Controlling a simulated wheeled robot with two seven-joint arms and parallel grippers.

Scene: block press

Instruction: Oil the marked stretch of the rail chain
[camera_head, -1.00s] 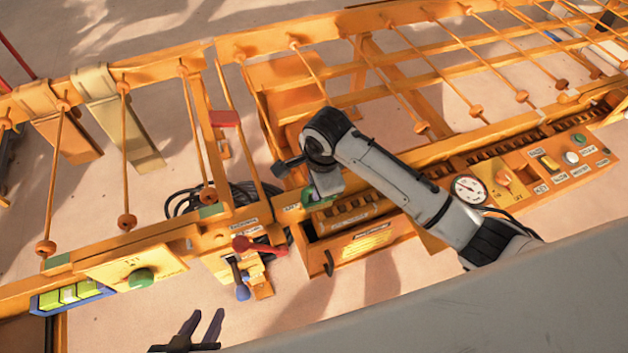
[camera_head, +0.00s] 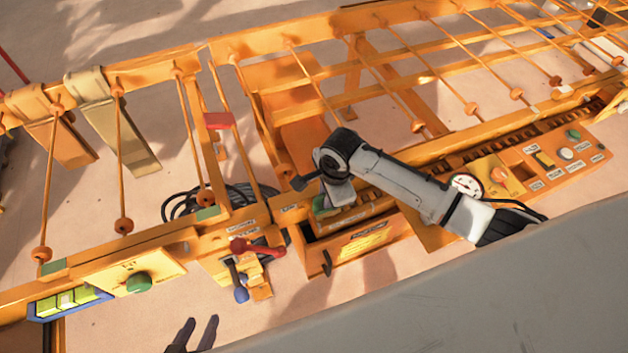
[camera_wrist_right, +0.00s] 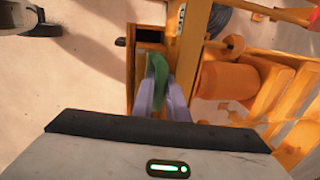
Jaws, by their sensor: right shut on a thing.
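My right gripper (camera_head: 322,203) is low over the near orange rail, just above the open box with the yellow label. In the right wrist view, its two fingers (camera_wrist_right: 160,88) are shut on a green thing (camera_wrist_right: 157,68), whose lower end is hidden. A little of that green also shows in the head view. The dark toothed rail chain (camera_head: 480,146) runs in a channel along the near rail to the upper right. I cannot make out a marked stretch. My left gripper (camera_head: 196,335) is at the bottom edge, its fingers apart and empty.
The orange box (camera_head: 358,243) has a dark opening beside the gripper. Red and blue levers (camera_head: 241,292) stand left of it. A control panel with a gauge (camera_head: 466,185) lies right. Coiled black cable (camera_head: 235,196) lies behind the rail. Thin orange rods cross the frame.

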